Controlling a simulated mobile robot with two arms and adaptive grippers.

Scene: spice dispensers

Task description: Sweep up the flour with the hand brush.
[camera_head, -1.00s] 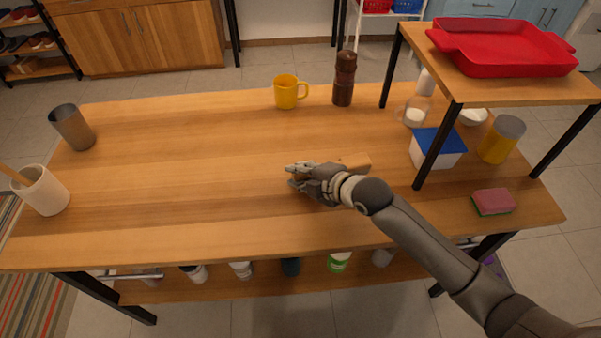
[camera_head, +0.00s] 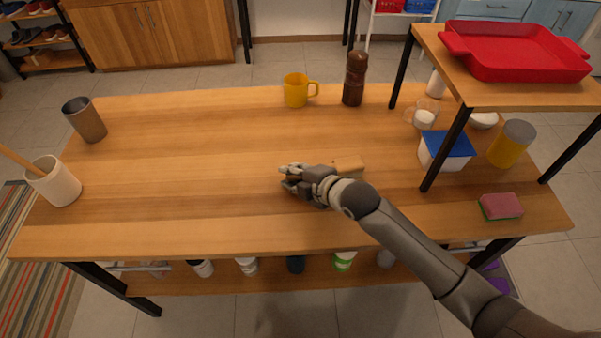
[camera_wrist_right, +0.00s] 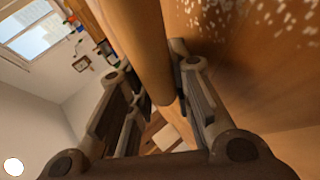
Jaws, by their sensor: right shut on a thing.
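My right gripper (camera_head: 288,180) is low over the middle of the table and shut on the hand brush. A pale wooden part of the brush (camera_head: 348,166) shows just behind the hand in the head view; the rest is hidden by the fingers. In the right wrist view, the brush's rounded wooden handle (camera_wrist_right: 142,45) runs between the fingers of the right gripper (camera_wrist_right: 160,90). White specks of flour (camera_wrist_right: 265,20) lie scattered on the wood at the upper right there. I cannot make out the flour in the head view. My left gripper is not in view.
A yellow mug (camera_head: 297,90) and a brown pepper mill (camera_head: 354,80) stand at the back edge. A metal cup (camera_head: 85,120) and a white crock (camera_head: 54,182) stand left. A blue-lidded tub (camera_head: 446,150) and a sponge (camera_head: 501,206) are right. The table's left middle is clear.

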